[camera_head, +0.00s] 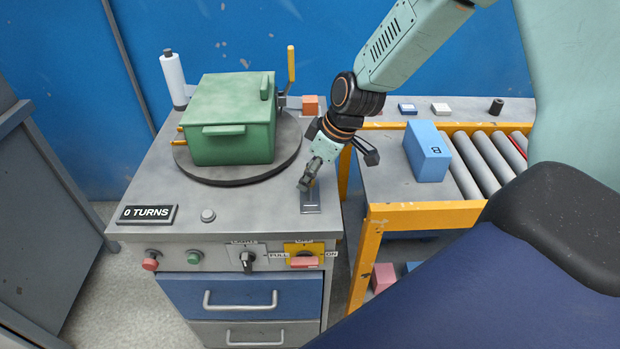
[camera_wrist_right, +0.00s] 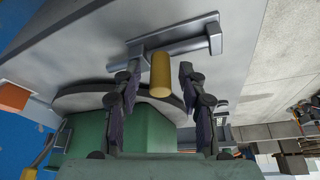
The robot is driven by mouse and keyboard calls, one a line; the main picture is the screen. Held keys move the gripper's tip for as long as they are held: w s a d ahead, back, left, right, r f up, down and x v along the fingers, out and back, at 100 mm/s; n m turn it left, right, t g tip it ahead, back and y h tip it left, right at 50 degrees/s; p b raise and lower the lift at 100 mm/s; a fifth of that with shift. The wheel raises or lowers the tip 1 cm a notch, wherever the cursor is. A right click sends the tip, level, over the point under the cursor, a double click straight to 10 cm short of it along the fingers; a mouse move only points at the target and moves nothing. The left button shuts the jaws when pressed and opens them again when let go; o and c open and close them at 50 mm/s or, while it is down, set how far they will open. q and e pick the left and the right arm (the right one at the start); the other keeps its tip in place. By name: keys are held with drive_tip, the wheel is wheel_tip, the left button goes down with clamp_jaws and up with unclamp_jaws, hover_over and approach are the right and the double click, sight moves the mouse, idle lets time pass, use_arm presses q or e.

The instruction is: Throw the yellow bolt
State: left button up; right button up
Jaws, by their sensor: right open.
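The yellow bolt knob (camera_wrist_right: 161,74) shows in the right wrist view as a short yellow cylinder sticking out from a grey sliding bar (camera_wrist_right: 185,47). My right gripper (camera_wrist_right: 160,85) is open, with one finger on each side of the knob and visible gaps between. In the head view my right gripper (camera_head: 308,184) is low over a small grey plate (camera_head: 311,206) at the right side of the cabinet top. There the arm and fingers hide the yellow knob. My left gripper is not in view.
A "0 TURNS" sign (camera_head: 147,214) sits front left. A roller table (camera_head: 380,219) with a blue block (camera_head: 427,152) stands to the right.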

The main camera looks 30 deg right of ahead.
drive_tip(key=shift+w+a+f, duration=0.15)
drive_tip(key=shift+w+f, duration=0.05)
drive_tip(key=shift+s+r, duration=0.2)
drive_tip(key=shift+s, duration=0.1)
drive_tip(key=shift+c, duration=0.5)
drive_tip(key=shift+w+f, duration=0.15)
drive_tip(key=shift+w, duration=0.1)
drive_tip(key=c, duration=0.5)
clamp_jaws()
